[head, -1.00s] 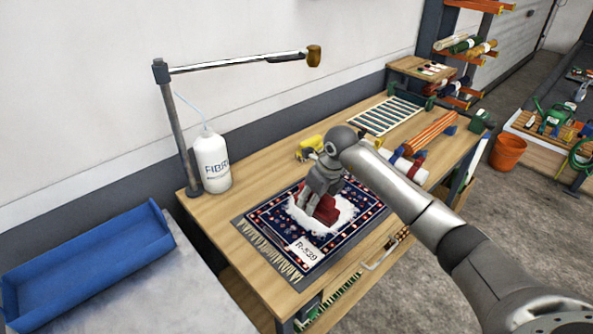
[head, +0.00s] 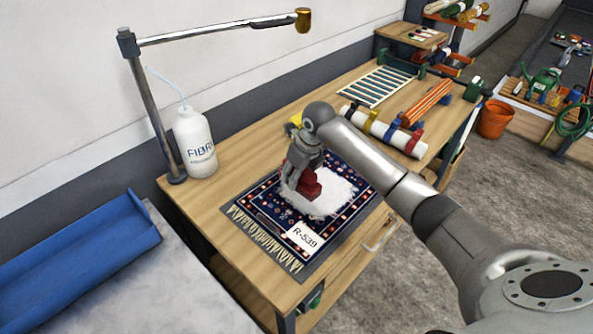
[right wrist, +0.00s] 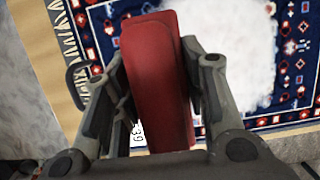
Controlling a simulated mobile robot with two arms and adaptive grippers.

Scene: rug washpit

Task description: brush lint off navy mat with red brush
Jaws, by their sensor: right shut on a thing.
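The navy mat (head: 262,202) with a red and white pattern and a pale fringe lies on a grey underlay on the wooden bench. A white patch of lint (head: 338,195) covers its middle and right part. My right gripper (head: 303,172) is over the mat, at the left side of the lint. It is shut on the red brush (head: 309,186). In the right wrist view the brush (right wrist: 155,75) sits between both fingers, with the lint (right wrist: 232,45) to its right. The brush's underside is hidden, so I cannot tell whether it touches the mat. My left gripper is not in view.
A white label "R-539" (head: 304,239) lies on the mat's near corner. A white bottle (head: 195,143) and a lamp post (head: 150,110) stand at the bench's left. Rolled textiles (head: 383,130) and a striped panel (head: 376,86) lie behind. A blue tray (head: 75,262) is at lower left.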

